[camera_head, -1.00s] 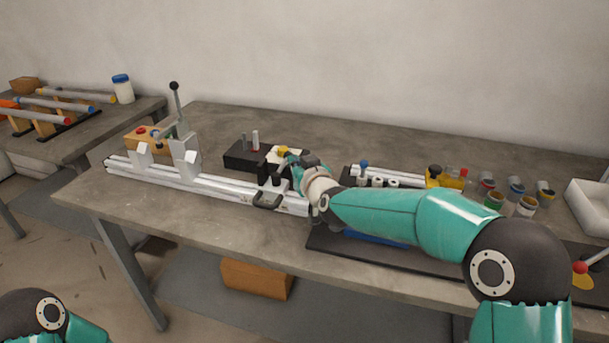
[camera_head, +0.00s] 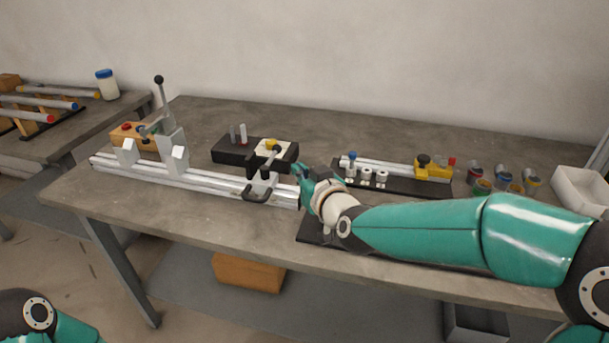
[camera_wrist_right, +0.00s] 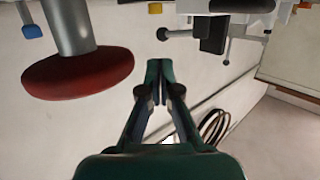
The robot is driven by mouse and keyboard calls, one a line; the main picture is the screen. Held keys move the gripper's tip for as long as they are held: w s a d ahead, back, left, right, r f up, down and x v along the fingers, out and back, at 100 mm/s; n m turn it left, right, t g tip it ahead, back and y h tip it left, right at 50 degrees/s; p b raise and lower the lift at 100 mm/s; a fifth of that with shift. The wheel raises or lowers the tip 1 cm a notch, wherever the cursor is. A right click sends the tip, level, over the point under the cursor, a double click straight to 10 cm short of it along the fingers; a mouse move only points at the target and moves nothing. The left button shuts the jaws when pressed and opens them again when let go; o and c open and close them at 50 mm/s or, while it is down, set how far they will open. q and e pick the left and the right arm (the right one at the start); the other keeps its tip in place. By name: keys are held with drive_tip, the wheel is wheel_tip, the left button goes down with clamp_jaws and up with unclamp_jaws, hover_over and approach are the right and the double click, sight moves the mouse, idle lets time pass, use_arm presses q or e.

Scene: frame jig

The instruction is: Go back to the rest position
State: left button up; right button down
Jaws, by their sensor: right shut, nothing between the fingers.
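My right arm reaches in from the right in the head view, over the front part of the workbench (camera_head: 200,228). Its gripper (camera_head: 300,172) is just right of the clamp with the black handle on the white rail jig (camera_head: 215,184). In the right wrist view the right gripper's fingers (camera_wrist_right: 158,75) are together with nothing between them. My left arm shows only as a shoulder part at the lower left of the head view; its gripper is out of view.
A black block with pins (camera_head: 232,153) stands behind the jig. A black tray with a yellow clamp (camera_head: 434,170), several small cups (camera_head: 482,187) and a white bin (camera_head: 580,190) are to the right. A lever clamp (camera_head: 160,110) rises at left. A red disc (camera_wrist_right: 80,73) is near the wrist camera.

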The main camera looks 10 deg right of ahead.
drive_tip(key=shift+v, duration=1)
drive_tip(key=shift+r, duration=0.1)
